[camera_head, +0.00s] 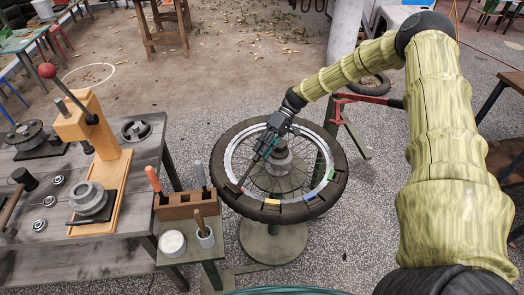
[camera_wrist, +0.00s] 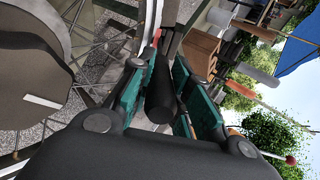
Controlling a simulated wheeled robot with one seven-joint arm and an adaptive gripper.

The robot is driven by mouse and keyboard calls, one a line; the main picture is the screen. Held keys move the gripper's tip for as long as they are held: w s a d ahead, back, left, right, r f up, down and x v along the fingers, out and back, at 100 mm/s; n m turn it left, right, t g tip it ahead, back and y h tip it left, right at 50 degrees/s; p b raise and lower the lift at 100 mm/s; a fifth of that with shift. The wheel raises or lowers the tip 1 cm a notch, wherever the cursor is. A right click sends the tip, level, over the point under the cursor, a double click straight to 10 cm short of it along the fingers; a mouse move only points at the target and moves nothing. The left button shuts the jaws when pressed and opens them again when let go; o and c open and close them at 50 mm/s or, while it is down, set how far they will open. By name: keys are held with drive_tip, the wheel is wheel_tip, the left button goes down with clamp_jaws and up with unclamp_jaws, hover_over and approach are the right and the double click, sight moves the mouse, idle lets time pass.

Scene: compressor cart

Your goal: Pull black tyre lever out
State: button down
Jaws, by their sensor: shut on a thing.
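A spoked wheel with a black tyre (camera_head: 222,160) lies flat on a round green stand (camera_head: 272,243). My gripper (camera_head: 268,150) is over the wheel, left of its hub. Its teal-padded fingers are shut on the dark handle of the black tyre lever (camera_wrist: 160,95) in the wrist view. In the head view the lever (camera_head: 246,178) slants down from the fingers towards the front-left rim. Whether its tip is still under the tyre edge I cannot tell. Several coloured pieces sit along the front rim, among them a yellow one (camera_head: 310,195).
A wooden block (camera_head: 188,205) with an orange-handled tool (camera_head: 153,179) and a grey-handled tool (camera_head: 202,173) stands left of the wheel. Near it are a white tub (camera_head: 172,243) and a cup with a brush (camera_head: 206,237). A workbench with a wooden press (camera_head: 102,165) is further left.

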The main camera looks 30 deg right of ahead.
drive_tip(key=shift+v, duration=1.8)
drive_tip(key=shift+r, duration=0.15)
drive_tip(key=shift+r+p, duration=1.4)
drive_tip(key=shift+r, duration=1)
